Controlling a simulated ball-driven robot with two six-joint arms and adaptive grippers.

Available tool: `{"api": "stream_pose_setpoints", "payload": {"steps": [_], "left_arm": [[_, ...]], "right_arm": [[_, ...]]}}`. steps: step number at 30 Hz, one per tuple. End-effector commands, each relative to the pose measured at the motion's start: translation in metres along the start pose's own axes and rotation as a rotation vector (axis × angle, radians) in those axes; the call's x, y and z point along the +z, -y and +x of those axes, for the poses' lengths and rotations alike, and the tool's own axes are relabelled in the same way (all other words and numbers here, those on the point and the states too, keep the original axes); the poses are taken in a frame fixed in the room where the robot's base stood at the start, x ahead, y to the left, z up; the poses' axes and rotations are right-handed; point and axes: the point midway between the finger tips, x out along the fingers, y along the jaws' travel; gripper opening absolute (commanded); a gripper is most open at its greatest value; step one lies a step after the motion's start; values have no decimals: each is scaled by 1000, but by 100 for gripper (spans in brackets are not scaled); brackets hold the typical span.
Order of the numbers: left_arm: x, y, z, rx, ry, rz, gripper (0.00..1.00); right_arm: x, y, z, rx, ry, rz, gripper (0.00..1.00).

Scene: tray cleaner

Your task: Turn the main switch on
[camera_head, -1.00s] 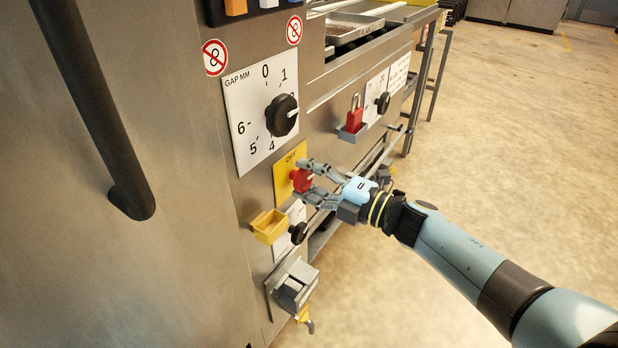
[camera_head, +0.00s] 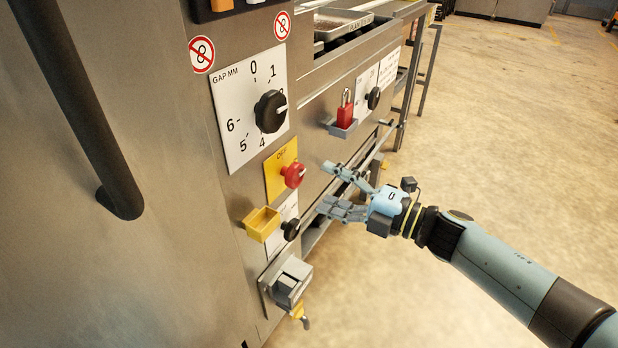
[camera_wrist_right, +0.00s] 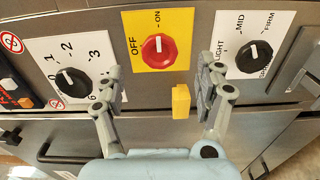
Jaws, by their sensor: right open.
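The main switch is a red knob (camera_head: 293,175) on a yellow plate (camera_head: 279,184) marked OFF at its top in the head view. In the right wrist view the red knob (camera_wrist_right: 158,50) sits between the words OFF and ON. Its white mark appears to point up towards ON. My right gripper (camera_head: 328,187) is open and empty, to the right of the knob and apart from it. In the right wrist view its two fingers (camera_wrist_right: 160,88) are spread below the knob with a clear gap. My left gripper is not in view.
A yellow box (camera_head: 261,223) and a black knob (camera_head: 291,229) are below the switch. A large black gap dial (camera_head: 271,111) is above. A red padlock (camera_head: 345,112) sits in a holder at the right. The floor to the right is open.

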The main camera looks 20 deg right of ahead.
Motion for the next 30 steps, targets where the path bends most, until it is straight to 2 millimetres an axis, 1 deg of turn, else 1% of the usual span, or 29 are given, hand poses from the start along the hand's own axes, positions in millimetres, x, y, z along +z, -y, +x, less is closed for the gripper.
{"api": "stream_pose_setpoints", "payload": {"steps": [1, 3, 6, 9, 13, 26, 29, 30], "left_arm": [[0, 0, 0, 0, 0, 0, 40], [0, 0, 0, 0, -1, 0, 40], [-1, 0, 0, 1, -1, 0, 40], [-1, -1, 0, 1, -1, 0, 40], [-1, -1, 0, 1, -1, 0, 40], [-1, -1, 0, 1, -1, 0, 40], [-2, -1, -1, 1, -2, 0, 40], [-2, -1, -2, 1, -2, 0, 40]], "right_arm": [[0, 1, -12, -4, -1, -1, 71], [0, 1, -25, -3, -1, 0, 71], [0, 1, -39, -2, 0, -1, 71], [0, 0, -48, -1, 0, -1, 71], [0, 0, -51, 1, 0, 0, 71], [0, 0, -51, 0, 1, 0, 71], [-8, 6, -55, -9, 2, 18, 71], [-15, 16, -60, -21, 7, 40, 71]]}}
